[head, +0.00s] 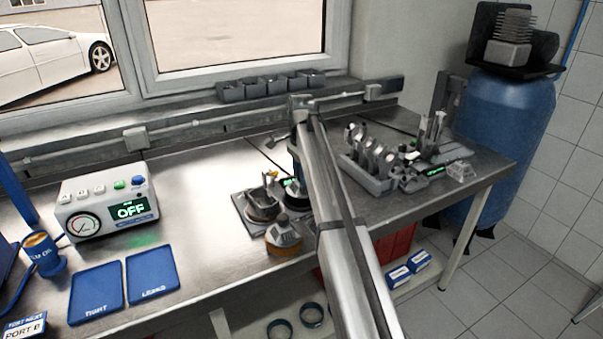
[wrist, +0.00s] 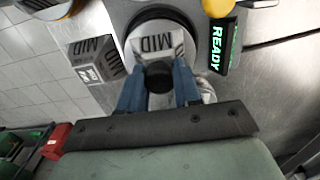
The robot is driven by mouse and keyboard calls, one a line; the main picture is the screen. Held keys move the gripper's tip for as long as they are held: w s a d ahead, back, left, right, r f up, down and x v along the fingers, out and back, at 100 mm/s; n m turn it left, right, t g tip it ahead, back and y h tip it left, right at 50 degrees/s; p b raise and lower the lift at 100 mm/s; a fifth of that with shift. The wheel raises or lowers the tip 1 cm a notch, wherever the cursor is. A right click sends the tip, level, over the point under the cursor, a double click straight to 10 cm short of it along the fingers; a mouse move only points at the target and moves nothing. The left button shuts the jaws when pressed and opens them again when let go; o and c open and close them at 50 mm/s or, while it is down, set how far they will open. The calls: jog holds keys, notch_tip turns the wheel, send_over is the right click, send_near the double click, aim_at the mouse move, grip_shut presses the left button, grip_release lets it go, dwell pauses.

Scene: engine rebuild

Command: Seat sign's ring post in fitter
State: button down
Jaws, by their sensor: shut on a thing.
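In the wrist view my gripper (wrist: 160,88) has its blue fingers closed on the dark round knob (wrist: 159,76) of a post. A pale face marked MID (wrist: 158,40) shows just beyond the knob, within a round rim on a grey base (wrist: 122,12), which appears to be the fitter. Whether the post is seated or held above it I cannot tell. A lit READY display (wrist: 221,46) stands right of it. A small sign at the lower left reads PORT B (head: 25,326).
A grey block marked MID (wrist: 97,62) lies left of the fingers. A rack (head: 366,178) of several upright parts stands right of my arm. An orange-and-grey part (head: 284,240) is near the bench's front edge. A gauge box reads OFF (head: 131,211).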

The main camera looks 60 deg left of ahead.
dwell(0.3)
jog(key=shift+c, duration=1.5)
grip_release()
jog(key=shift+r, duration=0.1)
jog(key=shift+r, duration=3.05)
